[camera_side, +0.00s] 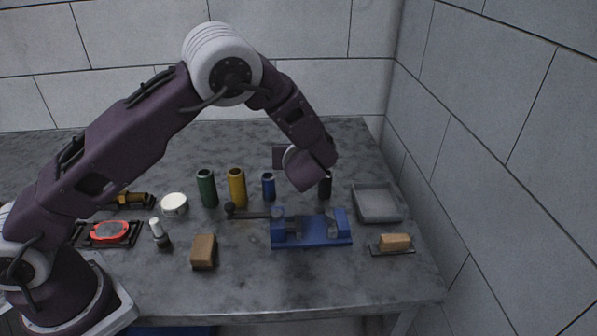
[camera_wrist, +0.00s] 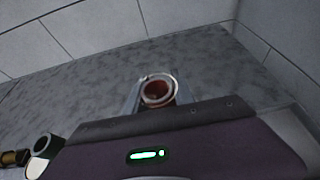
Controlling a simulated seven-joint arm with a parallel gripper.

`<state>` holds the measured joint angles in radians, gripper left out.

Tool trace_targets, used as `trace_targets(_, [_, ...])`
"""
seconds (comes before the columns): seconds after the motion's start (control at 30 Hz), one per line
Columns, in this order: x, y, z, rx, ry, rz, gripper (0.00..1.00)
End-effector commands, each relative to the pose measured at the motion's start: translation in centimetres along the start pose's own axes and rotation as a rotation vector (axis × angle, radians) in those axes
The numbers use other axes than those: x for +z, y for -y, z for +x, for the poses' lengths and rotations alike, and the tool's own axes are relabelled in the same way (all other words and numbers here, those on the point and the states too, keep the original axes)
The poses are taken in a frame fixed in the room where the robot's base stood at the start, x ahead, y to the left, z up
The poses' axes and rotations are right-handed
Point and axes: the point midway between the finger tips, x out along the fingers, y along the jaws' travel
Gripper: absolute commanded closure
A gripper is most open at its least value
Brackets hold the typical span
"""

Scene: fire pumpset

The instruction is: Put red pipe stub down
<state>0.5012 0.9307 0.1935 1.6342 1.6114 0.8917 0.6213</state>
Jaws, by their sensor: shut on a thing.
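The red pipe stub (camera_wrist: 159,90) shows in the wrist view as a ring-shaped open end with a pale rim and a red inside. My gripper (camera_wrist: 152,95) is shut on it, with grey finger surfaces at its sides. In the side view my wrist (camera_side: 308,166) is over the back right of the table, behind the blue vise; it hides the fingers and the red stub there. I cannot tell how far the stub's lower end is from the table.
Green (camera_side: 207,188), yellow (camera_side: 237,187), blue (camera_side: 268,187) and black (camera_side: 325,186) cylinders stand nearby. The blue vise (camera_side: 312,238) is in front. A grey tray (camera_side: 376,216) lies right, with a tan block (camera_side: 395,242) before it. The back right tabletop is bare.

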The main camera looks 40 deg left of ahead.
Motion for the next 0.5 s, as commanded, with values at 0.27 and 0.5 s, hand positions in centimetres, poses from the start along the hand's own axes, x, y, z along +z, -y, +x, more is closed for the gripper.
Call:
trace_targets(0.27, [-0.9, 3.3, -7.9, 0.070, 0.018, -0.049, 1.00])
trace_targets(0.5, [-4.1, 3.7, -11.7, 0.136, -0.002, -0.050, 1.00])
